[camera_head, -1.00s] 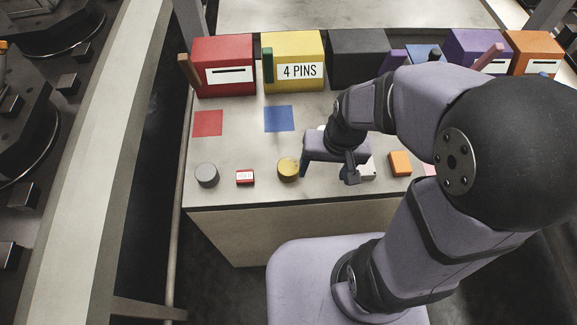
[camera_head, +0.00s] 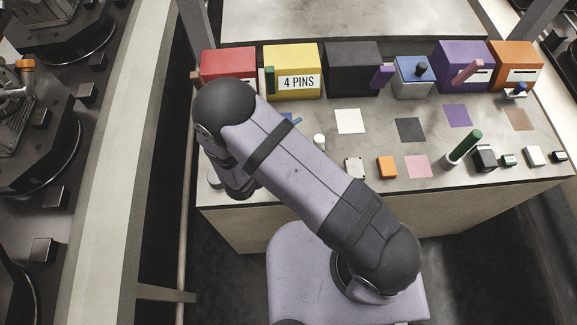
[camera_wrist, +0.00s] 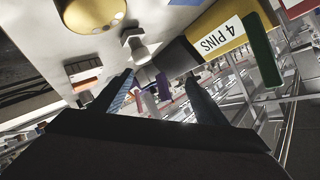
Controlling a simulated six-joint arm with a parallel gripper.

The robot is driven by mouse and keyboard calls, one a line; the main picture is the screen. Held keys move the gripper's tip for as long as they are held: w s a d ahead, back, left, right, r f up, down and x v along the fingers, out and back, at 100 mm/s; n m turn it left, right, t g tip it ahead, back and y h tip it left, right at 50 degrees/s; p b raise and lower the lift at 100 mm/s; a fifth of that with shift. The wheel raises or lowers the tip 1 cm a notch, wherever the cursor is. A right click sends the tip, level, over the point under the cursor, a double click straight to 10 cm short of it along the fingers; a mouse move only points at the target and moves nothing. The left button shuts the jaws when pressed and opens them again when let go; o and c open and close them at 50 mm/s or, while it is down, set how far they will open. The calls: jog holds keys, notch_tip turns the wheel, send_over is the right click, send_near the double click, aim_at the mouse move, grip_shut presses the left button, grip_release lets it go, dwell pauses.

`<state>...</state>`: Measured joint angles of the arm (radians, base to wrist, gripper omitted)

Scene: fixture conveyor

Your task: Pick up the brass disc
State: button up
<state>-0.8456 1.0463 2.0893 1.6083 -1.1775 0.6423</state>
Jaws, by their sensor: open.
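The brass disc (camera_wrist: 94,14) shows as a round yellow-gold piece at the top left of the wrist view, cut by the frame edge. In the head view it is hidden behind my arm. My gripper (camera_wrist: 160,88) is open and empty in the wrist view, its two dark fingers apart. The disc lies outside the fingers, apart from them. In the head view my arm hides the gripper.
A white peg (camera_head: 319,141), a white block (camera_head: 354,168) and an orange block (camera_head: 387,167) stand to the right of my arm. The yellow box (camera_head: 292,71) labelled "4 PINS" is in the back row. A grey disc (camera_head: 213,180) partly shows at left.

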jog(key=s+a+f+n, duration=0.1)
jog(key=s+n, duration=0.1)
jog(key=s+a+f+n+t+y, duration=0.1)
jog(key=n, duration=0.1)
jog(key=s+a+f+n+t+y+p, duration=0.1)
jog(key=s, duration=0.1)
jog(key=shift+s+a+n, duration=0.3)
jog(key=shift+s+n, duration=0.05)
jog(key=shift+n, duration=0.05)
jog(key=s+f+n+y, duration=0.1)
jog(key=s+n, duration=0.1)
jog(key=s+a+f+n+t+y+p, duration=0.1)
jog(key=s+n, duration=0.1)
jog(key=s+f+n+y, duration=0.1)
jog(key=n, duration=0.2)
jog(key=shift+s+a+f+t+y, duration=0.25)
jog(key=shift+s+f+t+y, duration=0.05)
jog(key=shift+s+f+y, duration=0.1)
jog(key=shift+s+f+n+y+p, duration=0.25)
jog(key=shift+s+n+y+p, duration=0.05)
jog(key=shift+s+n, duration=0.1)
jog(key=shift+b+x, duration=0.3)
jog(key=shift+x, duration=0.65)
jog(key=shift+w, duration=0.2)
jog(key=shift+f, duration=0.1)
jog(key=shift+a+b+x, duration=0.2)
jog(key=shift+b+x, duration=0.45)
jog(key=shift+x, duration=1.9)
jog(key=shift+w, duration=0.15)
jog(key=c, duration=1.3)
